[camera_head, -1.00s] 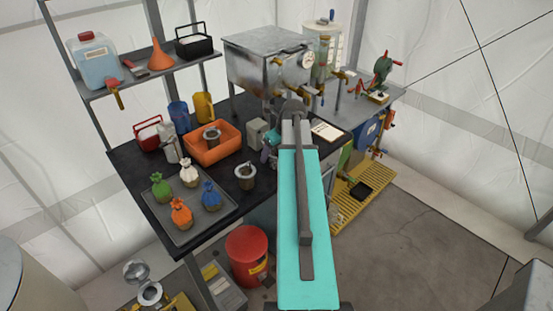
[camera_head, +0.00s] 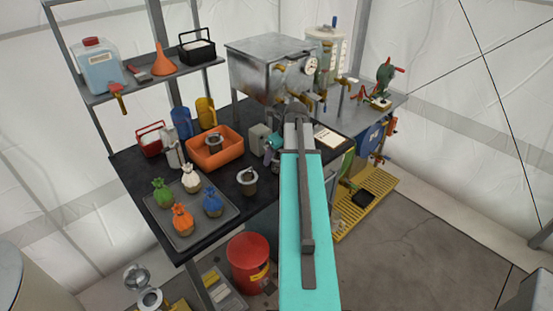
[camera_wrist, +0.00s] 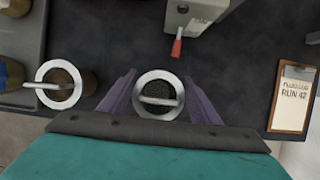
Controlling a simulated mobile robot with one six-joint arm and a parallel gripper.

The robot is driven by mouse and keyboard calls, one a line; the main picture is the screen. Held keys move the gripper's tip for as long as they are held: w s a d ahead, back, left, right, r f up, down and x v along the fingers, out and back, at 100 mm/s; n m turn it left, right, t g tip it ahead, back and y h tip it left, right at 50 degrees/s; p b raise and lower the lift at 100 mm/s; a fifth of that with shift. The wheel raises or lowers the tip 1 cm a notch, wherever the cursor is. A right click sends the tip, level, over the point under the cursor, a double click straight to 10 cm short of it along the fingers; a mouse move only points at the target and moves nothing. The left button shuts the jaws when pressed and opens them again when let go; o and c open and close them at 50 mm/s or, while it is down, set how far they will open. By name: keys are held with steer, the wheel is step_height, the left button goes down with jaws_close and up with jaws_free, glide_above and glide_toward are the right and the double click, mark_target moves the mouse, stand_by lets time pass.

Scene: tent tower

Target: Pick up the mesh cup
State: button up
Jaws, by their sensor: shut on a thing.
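A mesh cup (camera_wrist: 158,112), a round metal ring with a thin bar across it and a dark inside, sits between the purple fingers of my gripper (camera_wrist: 159,88) in the wrist view. My gripper is shut on it, with one finger along each side. In the head view my arm hides the held cup; a bit of my gripper (camera_head: 270,154) shows beside the arm over the black counter (camera_head: 150,172). I cannot tell whether the cup is clear of the counter. A similar cup (camera_head: 248,180) stands to the left, also in the wrist view (camera_wrist: 42,74).
A grey device (camera_head: 259,137) with a red lever (camera_wrist: 176,49) stands just beyond the held cup. A clipboard (camera_wrist: 290,100) lies to the right. A tray (camera_head: 168,222) of tied sacks and an orange bin (camera_head: 219,157) with another cup (camera_head: 214,141) are on the left.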

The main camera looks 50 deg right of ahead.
steer(key=shift+r+b, duration=0.55)
steer(key=shift+r, duration=0.65)
steer(key=s+a+r+b, duration=0.1)
steer(key=s+a+b, duration=0.2)
steer(key=s+b, duration=0.4)
steer(key=shift+s+r, duration=0.2)
steer(key=shift+s, duration=4.15)
